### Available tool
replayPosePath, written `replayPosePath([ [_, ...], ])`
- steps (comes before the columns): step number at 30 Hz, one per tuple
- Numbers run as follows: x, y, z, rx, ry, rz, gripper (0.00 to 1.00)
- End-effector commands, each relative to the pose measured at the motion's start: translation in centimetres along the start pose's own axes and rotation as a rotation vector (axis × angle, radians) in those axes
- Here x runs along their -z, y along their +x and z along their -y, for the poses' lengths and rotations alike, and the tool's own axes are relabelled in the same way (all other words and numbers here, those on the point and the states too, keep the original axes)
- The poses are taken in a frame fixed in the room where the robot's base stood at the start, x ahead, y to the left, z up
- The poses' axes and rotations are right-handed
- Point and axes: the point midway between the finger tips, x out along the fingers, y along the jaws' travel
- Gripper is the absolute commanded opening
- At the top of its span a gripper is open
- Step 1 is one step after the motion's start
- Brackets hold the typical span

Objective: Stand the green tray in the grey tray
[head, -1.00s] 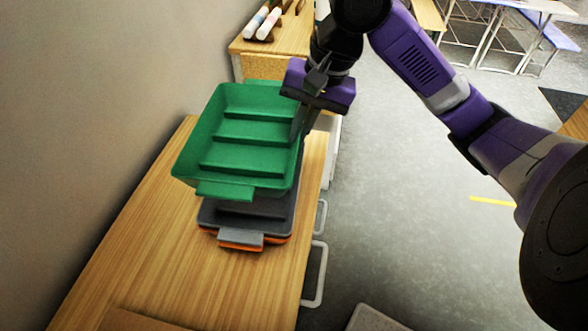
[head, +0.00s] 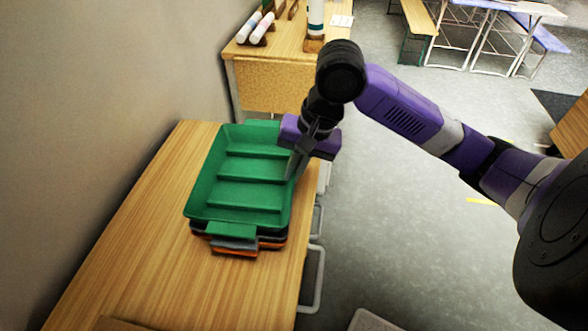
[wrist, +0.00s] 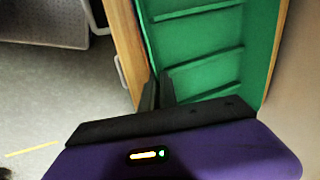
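The green tray (head: 246,192) has raised ribs across its floor and sits over the grey tray (head: 236,243), roughly level and lined up with it. Only the grey tray's front lip and edge show below it. I cannot tell whether the green tray rests fully in the grey one. An orange tray (head: 236,252) lies at the bottom of the stack. My gripper (head: 294,172) is at the green tray's right wall, its fingers closed on the rim. The wrist view shows the fingers (wrist: 156,92) at the edge of the green tray (wrist: 205,45).
The stack stands on a wooden table (head: 140,240) with a grey wall on the left. Another wooden table (head: 270,50) behind holds bottles. White-framed handles show along the table's right side. The floor to the right is open.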

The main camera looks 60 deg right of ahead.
Motion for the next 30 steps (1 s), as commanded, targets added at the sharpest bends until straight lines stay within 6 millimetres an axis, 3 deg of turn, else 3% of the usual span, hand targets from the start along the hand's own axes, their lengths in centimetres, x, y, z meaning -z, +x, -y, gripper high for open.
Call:
replayPosePath([
  [8,0.0,0.7,-0.2,0.0,0.0,0.001,0.0],
  [12,0.0,0.7,-0.2,-0.003,0.0,0.001,0.25],
  [20,-0.1,0.8,-0.3,-0.008,0.0,0.003,0.25],
  [25,0.0,-0.5,-0.1,-0.007,0.001,0.002,0.25],
  [30,0.0,-3.9,0.1,-0.002,-0.002,0.0,0.25],
])
